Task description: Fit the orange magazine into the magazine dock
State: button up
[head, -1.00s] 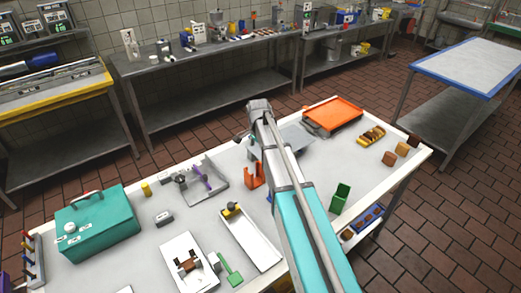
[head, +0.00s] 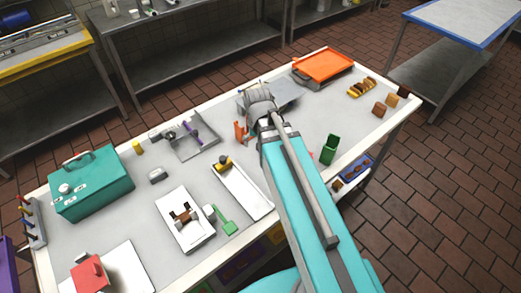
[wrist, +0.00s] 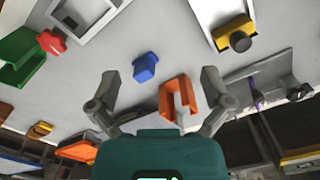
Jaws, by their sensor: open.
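The orange magazine (wrist: 178,97), a U-shaped block, stands on the table between my fingers in the wrist view, nearer the right one. In the head view the magazine (head: 240,131) shows just left of my arm, partly hidden. My gripper (wrist: 160,85) is open and empty, with its fingers apart above the table. In the head view my gripper (head: 262,103) is seen from behind, its fingers mostly hidden. A grey fixture with a purple post (head: 192,134) stands left of the magazine; I cannot tell whether it is the magazine dock.
A small blue block (wrist: 146,67) lies near the magazine. A white tray (head: 243,190) with a yellow-black piece, a green bin (head: 330,149) and an orange tray (head: 322,65) are around. A teal case (head: 92,182) stands at the left.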

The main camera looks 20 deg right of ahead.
jog(key=s+n, duration=0.2)
jog(key=s, duration=0.1)
jog(key=shift+s+a, duration=0.15)
